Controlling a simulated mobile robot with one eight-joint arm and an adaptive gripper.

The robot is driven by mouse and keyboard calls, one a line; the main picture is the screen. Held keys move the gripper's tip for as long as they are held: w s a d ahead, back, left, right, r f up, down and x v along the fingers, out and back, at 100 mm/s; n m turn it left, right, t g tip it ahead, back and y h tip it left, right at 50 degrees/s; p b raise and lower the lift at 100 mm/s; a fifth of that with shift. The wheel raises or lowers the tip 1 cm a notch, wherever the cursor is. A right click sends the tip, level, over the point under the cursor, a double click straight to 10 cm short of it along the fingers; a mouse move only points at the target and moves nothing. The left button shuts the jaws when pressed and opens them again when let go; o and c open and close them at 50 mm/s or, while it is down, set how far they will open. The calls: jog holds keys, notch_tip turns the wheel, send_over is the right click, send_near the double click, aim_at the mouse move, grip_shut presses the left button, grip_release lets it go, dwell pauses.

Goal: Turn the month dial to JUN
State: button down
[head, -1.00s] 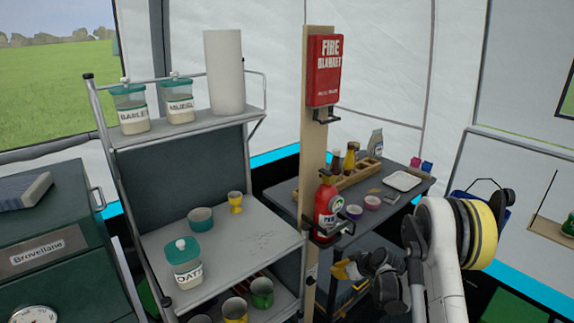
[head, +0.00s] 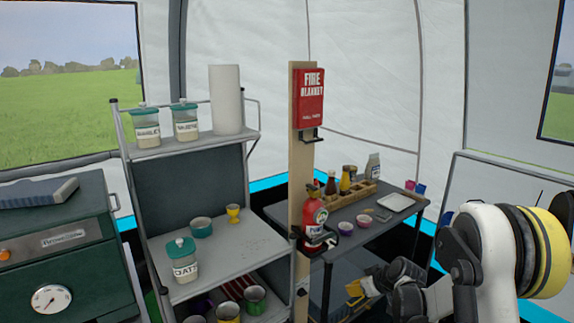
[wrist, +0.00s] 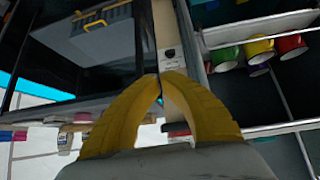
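I cannot make out a dial with month names in either view. A round white gauge (head: 51,299) with a dark pointer is on the front of the green oven at the lower left in the head view; its marks are too small to read. My gripper (head: 354,290) is low in front of the dark table, right of the wooden post. In the wrist view its two yellow fingers (wrist: 160,75) come together at the tips, with nothing seen between them. The fingertips overlap the pale post (wrist: 178,100) in that view; I cannot tell whether they touch it.
The wooden post (head: 300,170) carries a red fire blanket box (head: 310,98) and a fire extinguisher (head: 313,212). Left of it stands a shelf rack (head: 225,255) with jars and mugs. The dark table (head: 345,213) behind holds bottles, bowls and a white tray (head: 396,202).

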jog(key=s+a+r+m+h, duration=0.2)
jog(key=s+a+r+m, duration=0.1)
jog(key=s+r, duration=1.5)
jog(key=s+r+m+h, duration=0.2)
jog(key=s+r+m, duration=0.1)
jog(key=s, duration=1.5)
jog(key=shift+s+d+r, duration=0.15)
jog(key=shift+s+d, duration=0.1)
jog(key=shift+d, duration=0.15)
